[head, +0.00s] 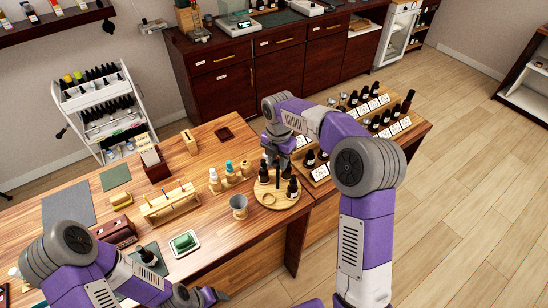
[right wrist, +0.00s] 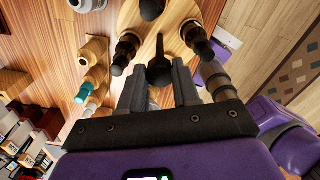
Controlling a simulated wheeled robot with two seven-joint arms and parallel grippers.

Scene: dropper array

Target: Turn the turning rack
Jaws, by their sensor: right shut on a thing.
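The turning rack (head: 268,203) is a round light-wood disc near the front right of the wooden table, with several dark dropper bottles standing on it. Its wood also shows at the top of the right wrist view (right wrist: 172,18). My right gripper (head: 277,153) is over the rack, its fingers pointing down. In the right wrist view its fingers (right wrist: 160,88) are shut on a black knob (right wrist: 159,73) on a thin dark stem among the bottles. The stem's foot is hard to make out. My left gripper (head: 208,297) is low in the head view, partly cut off, away from the rack.
Stepped stands with bottles and white cards (head: 320,172) are close on the right. A green tray (head: 184,243) lies at the front left.

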